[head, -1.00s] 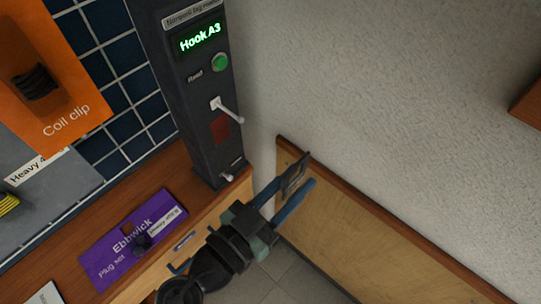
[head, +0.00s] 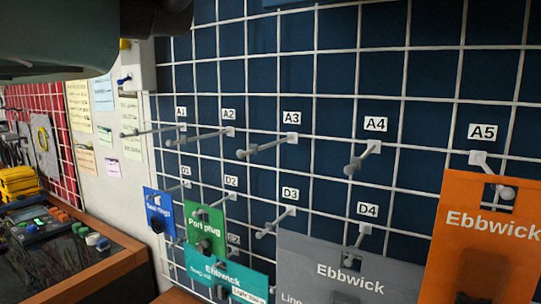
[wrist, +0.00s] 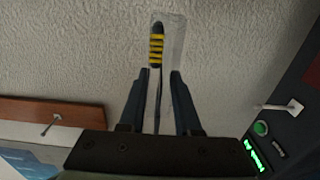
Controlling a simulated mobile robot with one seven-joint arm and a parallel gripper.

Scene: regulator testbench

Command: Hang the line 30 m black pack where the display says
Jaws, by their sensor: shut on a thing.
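In the wrist view my gripper (wrist: 161,80) is shut on a thin pack (wrist: 158,45), seen nearly edge-on. A clear blister and a yellow-and-black striped thing show on it; its label cannot be read. The fingertips are not seen in the head view. The green-lit display (wrist: 254,156) is at the wrist view's lower right, too tilted to read; a second ago it read "Hook A3". In the head view, hook A3 (head: 266,147) is a bare grey peg under its label, at mid-picture on the wire grid.
Hooks A1 (head: 155,131), A2 (head: 200,138), A4 (head: 360,160) and D3 (head: 275,222) are bare. An orange pack (head: 475,240) hangs at A5, a grey pack (head: 345,262) at D4. Blue (head: 153,203), green (head: 206,228) and teal (head: 235,278) packs hang at lower left.

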